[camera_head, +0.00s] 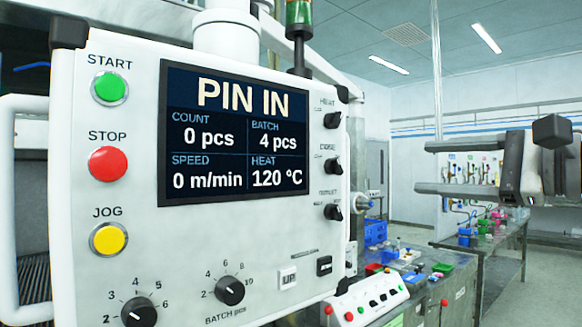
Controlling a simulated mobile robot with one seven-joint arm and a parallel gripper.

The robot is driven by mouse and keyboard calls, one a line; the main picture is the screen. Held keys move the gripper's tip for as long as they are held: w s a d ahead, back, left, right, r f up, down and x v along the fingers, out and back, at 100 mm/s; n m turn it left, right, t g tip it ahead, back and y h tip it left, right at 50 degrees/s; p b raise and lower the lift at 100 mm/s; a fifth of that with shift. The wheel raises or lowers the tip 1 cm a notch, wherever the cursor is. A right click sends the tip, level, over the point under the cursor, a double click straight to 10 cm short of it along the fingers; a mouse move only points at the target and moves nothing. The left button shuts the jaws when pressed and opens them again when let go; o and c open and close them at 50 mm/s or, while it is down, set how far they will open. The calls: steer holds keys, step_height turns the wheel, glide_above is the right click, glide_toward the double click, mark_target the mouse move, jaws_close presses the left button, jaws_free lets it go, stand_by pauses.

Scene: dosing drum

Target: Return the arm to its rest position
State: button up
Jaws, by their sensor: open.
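My gripper (418,166) is at the right of the head view, its two grey fingers pointing left. The fingers are spread apart, one above the other, with nothing between them. It is in the air to the right of a white control panel (230,250) and apart from it. The panel's screen (234,137) reads "PIN IN", count 0 pcs, batch 4 pcs, speed 0 m/min and heat 120 °C. The rest of my arm is cut off by the right edge.
The panel carries a green START button (110,88), a red STOP button (108,163), a yellow JOG button (108,239) and several black knobs. A bench (440,290) with small coloured items stands behind it. Another table (490,250) is farther right. Open floor shows at bottom right.

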stand_by(0.3)
steer(key=s+a+f+n+g+h+p, duration=0.1)
steer(key=s+a+f+n+g+h, duration=0.2)
steer(key=f, duration=0.5)
steer(key=s+a+f+n+g+h+p, duration=0.1)
steer(key=s+a+f+n+g, duration=0.15)
steer(key=a+f, duration=0.45)
steer(key=s+a+f+n+g+h+p, duration=0.1)
steer(key=s+a+f+n+g+h, duration=0.2)
steer(key=f, duration=0.7)
steer(key=s+d+f+n+h+p, duration=0.1)
steer(key=s+d+f+n+h, duration=0.2)
steer(key=f+n, duration=0.5)
steer(key=shift+s+h, duration=0.3)
steer(key=shift+s, duration=0.4)
steer(key=shift+f+g, duration=0.1)
steer(key=shift+g, duration=0.15)
